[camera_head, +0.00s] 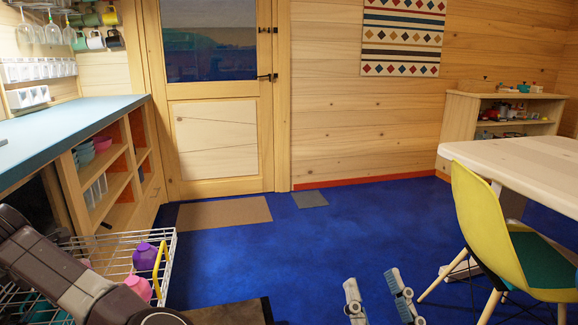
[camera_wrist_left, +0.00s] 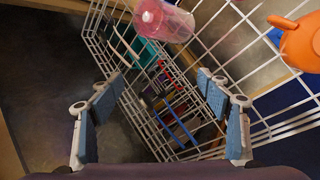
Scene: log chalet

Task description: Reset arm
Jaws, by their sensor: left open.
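My left arm (camera_head: 62,268) comes in at the lower left of the head view, over a white wire rack (camera_head: 112,243). Its gripper does not show clearly there. In the left wrist view my left gripper (camera_wrist_left: 160,85) is open, its two fingers wide apart with nothing held between them, and the rack (camera_wrist_left: 120,60) lies beyond them. My right gripper (camera_head: 372,278) is at the bottom of the head view, over the blue floor. Its two fingers are apart and empty.
A purple cup (camera_head: 145,257) and a pink cup (camera_head: 138,288) are in the rack. A counter (camera_head: 70,124) with shelves stands left. A pale table (camera_head: 530,165) and a yellow-green chair (camera_head: 485,225) stand right.

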